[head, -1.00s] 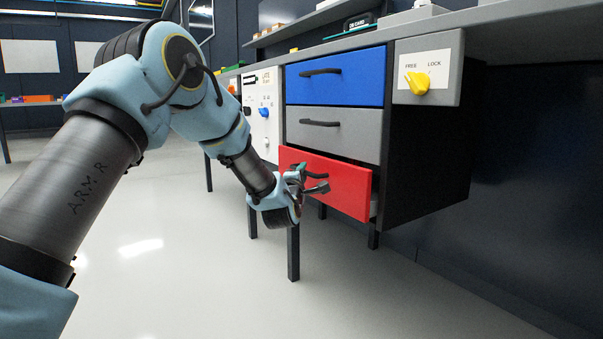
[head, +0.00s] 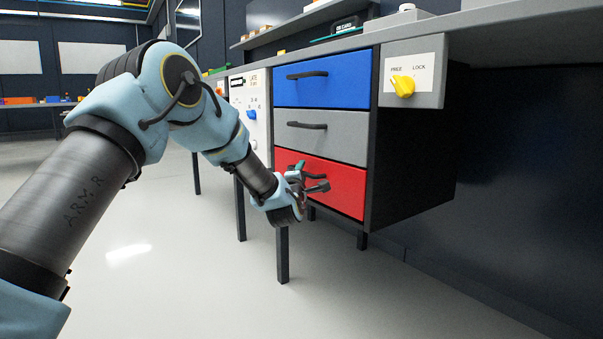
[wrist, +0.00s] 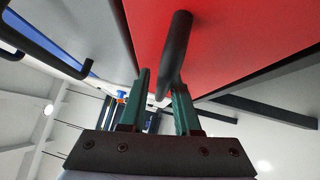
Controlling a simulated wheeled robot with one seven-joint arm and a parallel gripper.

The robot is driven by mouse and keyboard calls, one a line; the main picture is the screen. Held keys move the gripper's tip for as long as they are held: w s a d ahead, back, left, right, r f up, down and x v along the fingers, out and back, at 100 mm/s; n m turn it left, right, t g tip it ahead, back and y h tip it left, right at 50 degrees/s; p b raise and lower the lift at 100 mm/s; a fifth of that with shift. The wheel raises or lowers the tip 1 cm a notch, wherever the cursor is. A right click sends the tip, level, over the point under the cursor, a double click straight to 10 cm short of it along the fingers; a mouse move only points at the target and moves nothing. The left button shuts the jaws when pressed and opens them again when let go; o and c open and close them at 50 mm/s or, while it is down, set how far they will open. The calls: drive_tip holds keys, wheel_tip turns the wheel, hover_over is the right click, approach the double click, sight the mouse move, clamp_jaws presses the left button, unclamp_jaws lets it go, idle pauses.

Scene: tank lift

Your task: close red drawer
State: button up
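The red drawer (head: 340,185) is the lowest of the cabinet's three drawers. Its front looks flush with the grey drawer above it, with no gap visible at its right edge. In the wrist view, the red front (wrist: 235,40) fills the upper right, and its dark bar handle (wrist: 175,50) points down between my fingers. My gripper (head: 312,180) is at the drawer's left part, by the handle. In the wrist view, my gripper's teal fingers (wrist: 160,90) stand apart on either side of the handle's near end, with a thin gap at the left finger.
A blue drawer (head: 335,80) and a grey drawer (head: 322,135) above are shut. A yellow knob (head: 403,86) on a FREE/LOCK plate sits at the right, pointing about toward FREE. A white switch panel (head: 250,105) is at the left. The floor in front is clear.

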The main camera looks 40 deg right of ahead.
drive_tip(key=shift+f, duration=0.3)
drive_tip(key=shift+s+a, duration=0.1)
drive_tip(key=shift+s, duration=0.05)
drive_tip(key=p+v, duration=0.3)
drive_tip(key=v, duration=0.7)
drive_tip(key=shift+s+a+r, duration=0.15)
drive_tip(key=shift+a, duration=0.05)
